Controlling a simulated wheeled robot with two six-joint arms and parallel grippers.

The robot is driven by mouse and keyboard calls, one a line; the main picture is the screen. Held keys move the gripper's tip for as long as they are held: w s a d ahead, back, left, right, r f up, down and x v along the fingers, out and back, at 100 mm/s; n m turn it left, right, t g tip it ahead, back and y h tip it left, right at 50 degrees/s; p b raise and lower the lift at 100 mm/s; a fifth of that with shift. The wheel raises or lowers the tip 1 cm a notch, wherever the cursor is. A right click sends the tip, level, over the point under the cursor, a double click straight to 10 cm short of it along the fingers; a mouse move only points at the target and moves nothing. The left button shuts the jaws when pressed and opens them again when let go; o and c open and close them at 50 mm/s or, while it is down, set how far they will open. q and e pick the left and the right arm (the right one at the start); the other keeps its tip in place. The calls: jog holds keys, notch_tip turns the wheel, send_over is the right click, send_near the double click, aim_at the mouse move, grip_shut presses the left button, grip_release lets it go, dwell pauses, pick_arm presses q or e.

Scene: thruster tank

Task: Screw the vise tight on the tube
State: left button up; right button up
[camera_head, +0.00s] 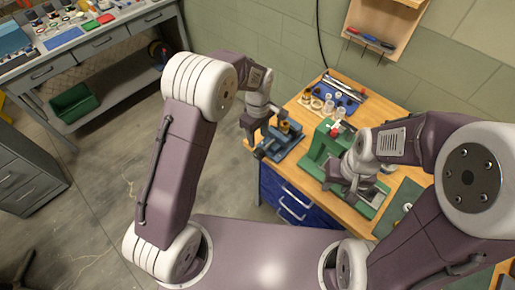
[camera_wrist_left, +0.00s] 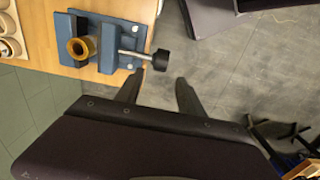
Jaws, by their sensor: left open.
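The blue vise (camera_head: 285,146) is on the left end of the wooden workbench. In the left wrist view, the vise (camera_wrist_left: 107,36) has a brass-coloured tube (camera_wrist_left: 82,47) in it, seen from above. A steel screw with a black knob (camera_wrist_left: 160,60) sticks out from the vise past the bench edge. My left gripper (camera_wrist_left: 157,88) is open and empty. Its two fingertips lie on either side of the knob's line, short of it in the picture. In the head view my left gripper (camera_head: 255,128) is beside the vise. My right gripper (camera_head: 350,182) is at the green machine; its fingers are unclear.
A green machine (camera_head: 318,158) stands on the bench (camera_head: 388,113) right of the vise. A blue tray (camera_head: 345,101) with small parts lies behind. Rings in a wooden holder (camera_wrist_left: 10,30) show in the wrist view. The floor (camera_head: 95,200) left of the bench is clear.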

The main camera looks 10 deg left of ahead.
aim_at(258, 150)
pick_arm(q)
notch_tip(258, 150, down, 9)
jog(key=shift+r+p, duration=0.1)
jog(key=shift+p, duration=0.85)
grip_shut()
